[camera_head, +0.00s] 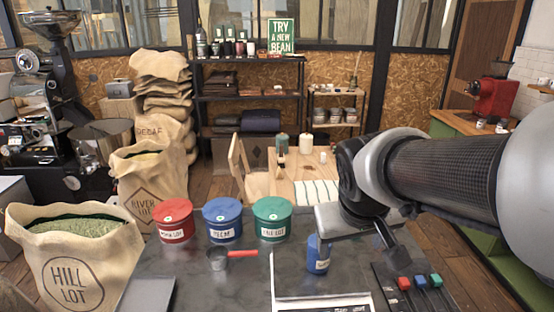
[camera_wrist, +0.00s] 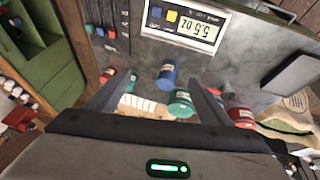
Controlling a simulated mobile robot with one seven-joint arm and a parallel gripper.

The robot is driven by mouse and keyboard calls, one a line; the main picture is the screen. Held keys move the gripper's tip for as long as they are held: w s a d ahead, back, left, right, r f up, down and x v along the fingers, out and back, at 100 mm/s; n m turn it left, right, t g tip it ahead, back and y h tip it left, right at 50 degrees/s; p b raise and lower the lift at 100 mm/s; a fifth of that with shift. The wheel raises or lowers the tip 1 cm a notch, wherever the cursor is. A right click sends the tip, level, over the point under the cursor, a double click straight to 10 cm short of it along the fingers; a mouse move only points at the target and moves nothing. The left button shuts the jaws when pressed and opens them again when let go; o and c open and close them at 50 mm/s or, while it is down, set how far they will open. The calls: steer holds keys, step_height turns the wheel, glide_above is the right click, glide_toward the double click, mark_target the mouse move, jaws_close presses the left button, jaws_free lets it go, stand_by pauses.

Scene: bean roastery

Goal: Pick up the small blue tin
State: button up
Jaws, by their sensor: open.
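The small blue tin (camera_head: 317,256) with a pale label stands upright on the dark counter, right of the large green tin. It also shows in the wrist view (camera_wrist: 167,76), near the picture's middle. My gripper (camera_head: 362,252) is open and empty, tilted down above the counter beside the tin. In the wrist view its two fingers (camera_wrist: 157,92) spread left and right, with the tin appearing beyond and between them. The gap between fingers and tin is hard to judge. In the head view my gripper partly covers the tin's top.
Large red (camera_head: 173,220), blue (camera_head: 222,221) and green (camera_head: 272,219) tins stand along the counter's back edge. A scoop (camera_head: 219,260) with a red handle lies before them. A scale display (camera_wrist: 186,25) and several coloured switches (camera_head: 420,282) are nearby. Sacks (camera_head: 75,260) stand left.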

steer(key=w+f+m+y+p, duration=0.1)
steer(key=w+f+m+p, duration=0.35)
steer(key=w, duration=1.05)
steer(key=w+f+n+b, duration=0.1)
steer(key=f, duration=0.3)
steer(key=w+f+b, duration=0.1)
steer(key=w+f, duration=0.1)
steer(key=f, duration=0.2)
steer(key=w+f+n+b, duration=0.1)
steer(key=f, duration=0.4)
steer(key=shift+w+a+n, duration=0.15)
steer(key=shift+a+n, duration=0.15)
steer(key=shift+n, duration=0.05)
steer(key=shift+g, duration=0.3)
steer(key=f, duration=0.3)
steer(key=w+f, duration=0.1)
steer(key=shift+a+f, duration=0.25)
steer(key=shift+f, duration=0.15)
steer(key=shift+w+f+b, duration=0.15)
steer(key=shift+f+b, duration=0.15)
steer(key=shift+c, duration=0.3)
steer(key=shift+r, duration=0.1)
steer(key=c, duration=1.3)
